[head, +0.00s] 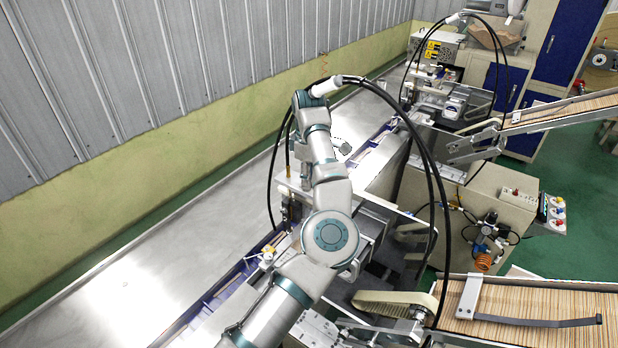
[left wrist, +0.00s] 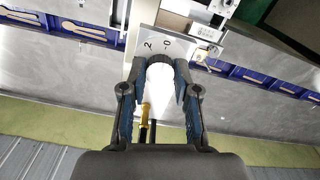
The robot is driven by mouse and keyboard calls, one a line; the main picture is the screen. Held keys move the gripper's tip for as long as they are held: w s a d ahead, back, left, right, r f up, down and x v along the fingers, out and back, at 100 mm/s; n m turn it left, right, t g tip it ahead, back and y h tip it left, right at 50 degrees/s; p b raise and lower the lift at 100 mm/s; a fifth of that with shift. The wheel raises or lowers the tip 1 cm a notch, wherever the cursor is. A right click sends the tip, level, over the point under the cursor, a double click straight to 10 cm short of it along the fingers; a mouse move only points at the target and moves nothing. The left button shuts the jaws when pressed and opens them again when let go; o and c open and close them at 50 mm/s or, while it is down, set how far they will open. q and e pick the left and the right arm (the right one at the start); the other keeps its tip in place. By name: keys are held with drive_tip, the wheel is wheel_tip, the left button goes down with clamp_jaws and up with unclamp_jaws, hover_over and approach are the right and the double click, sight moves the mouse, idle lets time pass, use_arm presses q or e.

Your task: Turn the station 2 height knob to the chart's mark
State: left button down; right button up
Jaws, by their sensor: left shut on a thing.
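In the left wrist view a white round knob (left wrist: 160,73) stands in front of a pale plate (left wrist: 158,45) marked with a 2 and a 0. My left gripper (left wrist: 160,85) has its blue-padded fingers on both sides of the knob and is shut on it. The fingers hide the knob's sides, and I cannot read its setting. In the head view my left arm reaches over the nearer machine, and its own links hide the fingers and the knob. My right gripper is in neither view. I cannot make out a chart.
Blue conveyor pockets (left wrist: 75,27) with wooden sticks run past the plate. Black cables (head: 435,170) arch over the nearer machine. A stick-filled tray (head: 540,300) is at the lower right. Another machine (head: 455,100) stands farther back. The steel table (head: 160,265) at left is mostly clear.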

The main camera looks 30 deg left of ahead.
use_arm(q)
drive_tip(key=c, duration=1.2)
unclamp_jaws()
drive_tip(key=shift+f, duration=0.1)
drive_tip(key=o, duration=0.3)
drive_tip(key=shift+w, duration=0.2)
drive_tip(key=shift+o, duration=0.2)
drive_tip(key=shift+r, duration=0.2)
wheel_tip(320, 180, up, 7)
drive_tip(key=shift+f, duration=0.1)
drive_tip(key=shift+w, duration=0.1)
